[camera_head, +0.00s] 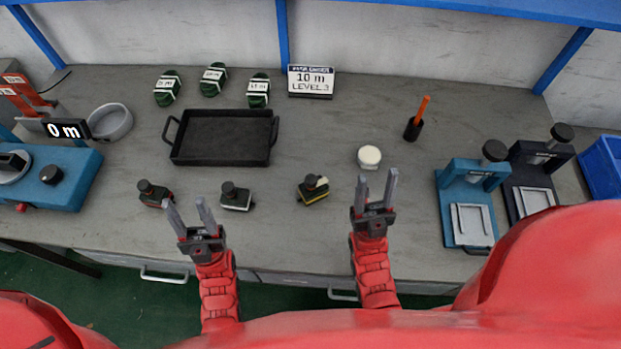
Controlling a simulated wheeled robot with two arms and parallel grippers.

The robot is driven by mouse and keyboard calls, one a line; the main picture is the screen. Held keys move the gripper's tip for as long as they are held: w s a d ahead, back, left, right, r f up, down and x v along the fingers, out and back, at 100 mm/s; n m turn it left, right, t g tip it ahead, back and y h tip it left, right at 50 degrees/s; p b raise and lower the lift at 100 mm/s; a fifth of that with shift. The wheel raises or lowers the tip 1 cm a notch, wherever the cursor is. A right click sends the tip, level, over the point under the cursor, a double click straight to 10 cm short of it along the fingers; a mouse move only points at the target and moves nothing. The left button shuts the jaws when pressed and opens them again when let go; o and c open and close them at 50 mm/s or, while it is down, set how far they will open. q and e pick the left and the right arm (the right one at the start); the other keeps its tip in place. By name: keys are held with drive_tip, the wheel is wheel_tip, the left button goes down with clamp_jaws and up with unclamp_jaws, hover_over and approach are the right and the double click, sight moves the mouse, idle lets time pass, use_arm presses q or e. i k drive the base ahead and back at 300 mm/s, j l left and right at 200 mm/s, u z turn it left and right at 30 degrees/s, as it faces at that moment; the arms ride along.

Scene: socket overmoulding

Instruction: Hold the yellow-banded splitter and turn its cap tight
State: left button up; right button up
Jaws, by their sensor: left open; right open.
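The yellow-banded splitter (313,191) is a small dark block with a yellow band and a black round cap (310,182) on top. It stands on the grey bench between my two grippers. Two similar splitters stand to its left, one with a white band (236,197) and one with a red band (154,193). My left gripper (190,214) is open and empty, in front of the gap between the red-banded and white-banded ones. My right gripper (376,190) is open and empty, to the right of the yellow-banded splitter and apart from it.
A black tray (222,160) lies behind the splitters. A white round jar (369,157) stands behind my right gripper. A blue press (466,200) and a black press (528,178) stand at right, a blue machine (55,180) at left. Bench behind the yellow-banded splitter is clear.

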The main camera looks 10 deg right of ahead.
sight(310, 180)
drive_tip(key=j+z, duration=0.1)
drive_tip(key=z, duration=0.35)
drive_tip(key=j+z, duration=0.15)
drive_tip(key=z, duration=0.3)
drive_tip(key=k+j+z, duration=0.1)
drive_tip(key=j+z, duration=0.15)
drive_tip(key=j, duration=0.15)
drive_tip(key=k+j+z, duration=0.25)
drive_tip(key=j, duration=0.15)
drive_tip(key=k+j+z, duration=0.2)
drive_tip(key=j, duration=0.15)
drive_tip(key=k+j, duration=0.1)
drive_tip(key=j, duration=0.2)
drive_tip(key=k+j, duration=0.1)
drive_tip(key=j, duration=0.2)
drive_tip(key=z, duration=0.05)
